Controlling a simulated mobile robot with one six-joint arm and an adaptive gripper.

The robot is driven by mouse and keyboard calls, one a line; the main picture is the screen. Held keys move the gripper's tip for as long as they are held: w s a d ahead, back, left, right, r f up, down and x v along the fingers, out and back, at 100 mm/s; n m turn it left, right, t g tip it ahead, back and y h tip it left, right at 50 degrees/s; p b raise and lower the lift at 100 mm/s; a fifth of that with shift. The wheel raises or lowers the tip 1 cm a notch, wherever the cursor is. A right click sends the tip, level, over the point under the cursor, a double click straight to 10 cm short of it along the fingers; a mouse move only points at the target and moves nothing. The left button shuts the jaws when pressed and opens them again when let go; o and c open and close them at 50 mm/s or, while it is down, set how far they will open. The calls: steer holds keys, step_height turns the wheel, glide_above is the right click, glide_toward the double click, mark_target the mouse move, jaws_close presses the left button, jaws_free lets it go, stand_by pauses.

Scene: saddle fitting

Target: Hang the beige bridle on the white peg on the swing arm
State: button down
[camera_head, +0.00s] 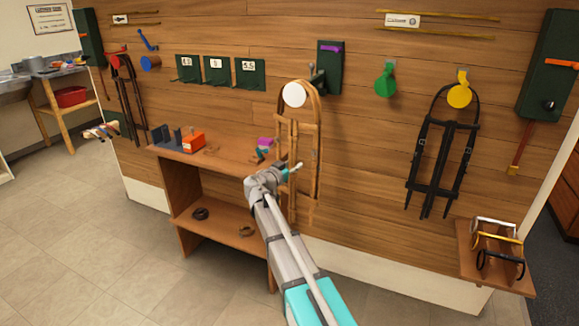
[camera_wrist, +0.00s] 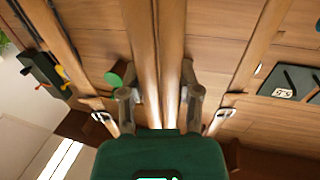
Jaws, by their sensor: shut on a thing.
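The beige bridle (camera_head: 318,130) hangs upright in the middle of the head view, its straps reaching down past my gripper (camera_head: 291,171). The white peg (camera_head: 294,94) shows as a round white disc inside the top loop of the bridle. The loop arches just above the disc; whether it rests on the peg or is in front of or behind it, I cannot tell. The swing arm (camera_head: 316,76) sits behind, by a green wall plate. In the wrist view, my gripper (camera_wrist: 160,96) has its fingers on either side of the bridle's middle straps (camera_wrist: 144,45), shut on them.
A green peg (camera_head: 385,82) and a yellow peg (camera_head: 459,95) with a black bridle (camera_head: 443,150) are to the right. A wooden shelf unit (camera_head: 180,205) with small items stands left of my arm. A small rack (camera_head: 497,252) is at lower right.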

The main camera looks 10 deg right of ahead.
stand_by(0.4)
steer(key=shift+c, duration=1.1)
jaws_free()
steer(key=shift+s+a, duration=0.1)
steer(key=shift+s, duration=0.05)
steer(key=v, duration=1.1)
steer(key=shift+s+a, duration=0.2)
steer(key=shift+a, duration=0.1)
